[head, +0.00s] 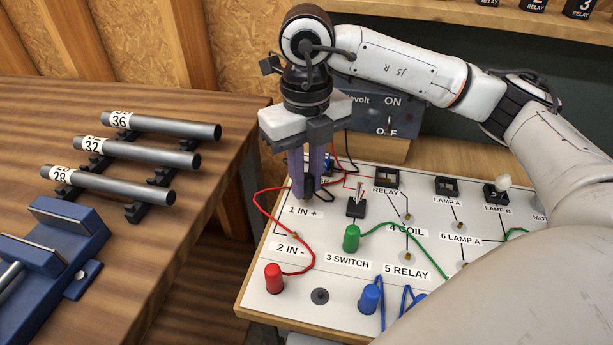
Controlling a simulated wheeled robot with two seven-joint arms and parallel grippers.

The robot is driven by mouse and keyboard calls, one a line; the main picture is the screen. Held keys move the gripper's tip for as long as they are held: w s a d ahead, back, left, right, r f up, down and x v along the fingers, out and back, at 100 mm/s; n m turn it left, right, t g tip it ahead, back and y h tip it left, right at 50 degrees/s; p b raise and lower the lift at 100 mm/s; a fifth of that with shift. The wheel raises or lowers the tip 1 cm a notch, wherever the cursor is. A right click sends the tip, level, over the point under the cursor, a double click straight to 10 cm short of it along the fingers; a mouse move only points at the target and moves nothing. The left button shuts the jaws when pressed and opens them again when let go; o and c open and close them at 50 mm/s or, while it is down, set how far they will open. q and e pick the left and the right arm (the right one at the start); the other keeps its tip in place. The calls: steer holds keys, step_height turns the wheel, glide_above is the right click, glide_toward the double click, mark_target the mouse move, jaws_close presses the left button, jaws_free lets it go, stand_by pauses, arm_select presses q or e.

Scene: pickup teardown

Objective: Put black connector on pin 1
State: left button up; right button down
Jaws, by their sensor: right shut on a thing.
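My right gripper (309,192) comes down from above at the upper left of the white board (337,282). Its fingers are shut on the black connector (308,188), of which only a small dark part shows between the fingertips. The fingertips are just behind the label "1 IN +" (305,213). Pin 1 is hidden behind the fingers and connector, so I cannot tell whether the connector touches it. A black wire (347,150) runs near the fingers. My left gripper is not in view.
A red connector (273,278), green connector (351,239) and blue connector (369,298) stand on the board with loose wires. A switch (356,206) is right of my gripper. A power supply box (372,113) stands behind. My right arm covers the board's right side.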

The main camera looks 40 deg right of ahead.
mark_target(306, 175)
steer(key=shift+f+b, duration=0.5)
steer(key=shift+f, duration=0.2)
steer(key=c, duration=1.6)
jaws_free()
steer(key=shift+o, duration=0.2)
step_height(306, 175, up, 9)
steer(key=shift+r+p, duration=0.1)
steer(key=shift+p, duration=0.5)
steer(key=shift+r, duration=0.55)
